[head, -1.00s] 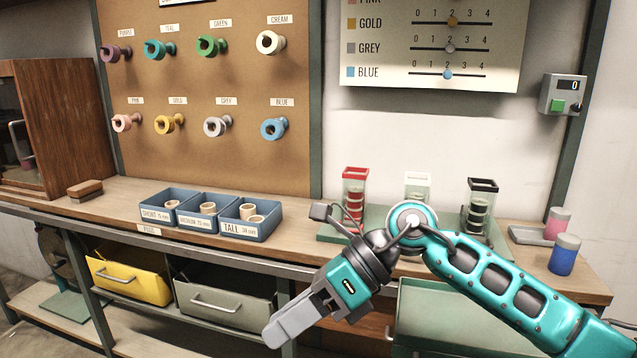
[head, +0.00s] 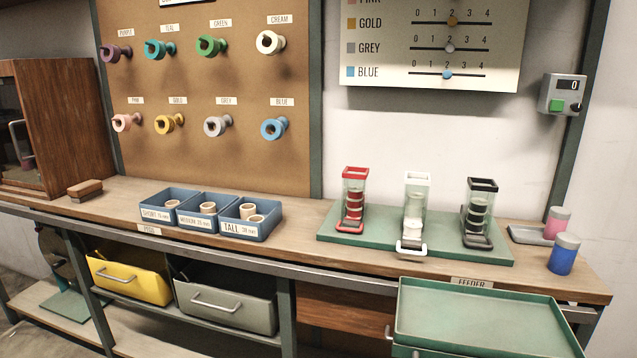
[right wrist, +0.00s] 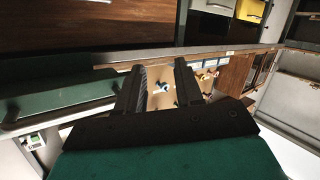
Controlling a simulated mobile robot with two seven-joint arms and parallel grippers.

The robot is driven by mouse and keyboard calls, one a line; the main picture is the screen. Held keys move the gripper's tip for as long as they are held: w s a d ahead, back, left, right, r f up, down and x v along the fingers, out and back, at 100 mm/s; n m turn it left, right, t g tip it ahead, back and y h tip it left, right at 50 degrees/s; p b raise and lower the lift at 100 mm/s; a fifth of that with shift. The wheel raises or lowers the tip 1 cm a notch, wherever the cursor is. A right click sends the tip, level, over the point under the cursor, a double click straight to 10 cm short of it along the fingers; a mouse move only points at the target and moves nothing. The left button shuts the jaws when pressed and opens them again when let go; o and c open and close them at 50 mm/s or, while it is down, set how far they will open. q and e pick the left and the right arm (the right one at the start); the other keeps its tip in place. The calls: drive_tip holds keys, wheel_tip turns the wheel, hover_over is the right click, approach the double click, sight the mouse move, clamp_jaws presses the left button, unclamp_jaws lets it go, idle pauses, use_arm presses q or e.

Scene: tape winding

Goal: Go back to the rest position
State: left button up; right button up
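My right gripper (right wrist: 158,82) shows only in the right wrist view. Its two dark fingers stand apart with nothing between them, so it is open and empty. Neither arm shows in the head view, and my left gripper is in no frame. Past the right fingers, the right wrist view shows the spool board and the bench tilted, with no contact at the fingertips.
The wooden bench (head: 300,240) carries blue core bins (head: 247,233), a green mat (head: 337,237) with red, white and black-topped holders, and pink and blue jars (head: 562,262). The green feeder tray (head: 480,318) sticks out in front. Space before the bench looks clear.

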drive_tip(key=s+d+f+m+g+h+p, duration=0.1)
drive_tip(key=s+d+f+m+g+h, duration=0.2)
drive_tip(key=s+f, duration=0.45)
use_arm(q)
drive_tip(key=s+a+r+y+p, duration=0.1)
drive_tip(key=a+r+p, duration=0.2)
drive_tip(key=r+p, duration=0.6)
drive_tip(key=p, duration=0.3)
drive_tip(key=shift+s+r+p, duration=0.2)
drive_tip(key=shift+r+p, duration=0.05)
drive_tip(key=shift+p, duration=0.1)
use_arm(e)
drive_tip(key=s+d+r, duration=0.2)
drive_tip(key=d+r, duration=0.1)
drive_tip(key=r, duration=0.6)
drive_tip(key=shift+m+g, duration=0.3)
drive_tip(key=shift+g, duration=0.1)
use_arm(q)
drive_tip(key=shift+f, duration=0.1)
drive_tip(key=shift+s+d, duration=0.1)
